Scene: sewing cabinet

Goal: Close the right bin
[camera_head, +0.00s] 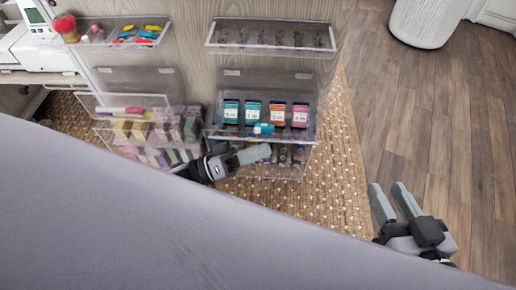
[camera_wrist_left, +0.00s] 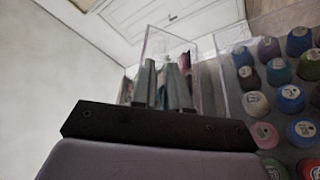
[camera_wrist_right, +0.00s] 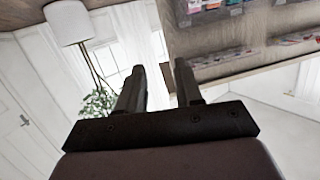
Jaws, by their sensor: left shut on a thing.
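Clear tilt-out bins hang on the cabinet front. The right middle bin (camera_head: 222,134) is tilted out and holds several labelled packets and a teal item. A lower right bin (camera_head: 300,170) sits beneath it, partly hidden. My left gripper (camera_head: 262,153) is at the front lower edge of the right bins. In the left wrist view its fingers (camera_wrist_left: 164,83) are close together at a clear plastic panel (camera_wrist_left: 168,43), shut on it; I cannot tell which bin's panel it is. My right gripper (camera_head: 389,196) is open and empty, apart to the right over the floor.
Left bins (camera_head: 92,101) stand out with sewing items. A shallow top right tray (camera_head: 212,42) and top left tray (camera_head: 152,45) are above. A sewing machine (camera_head: 36,45) stands at far left. A white round container (camera_head: 424,25) is on the wood floor (camera_head: 455,130), which is otherwise clear.

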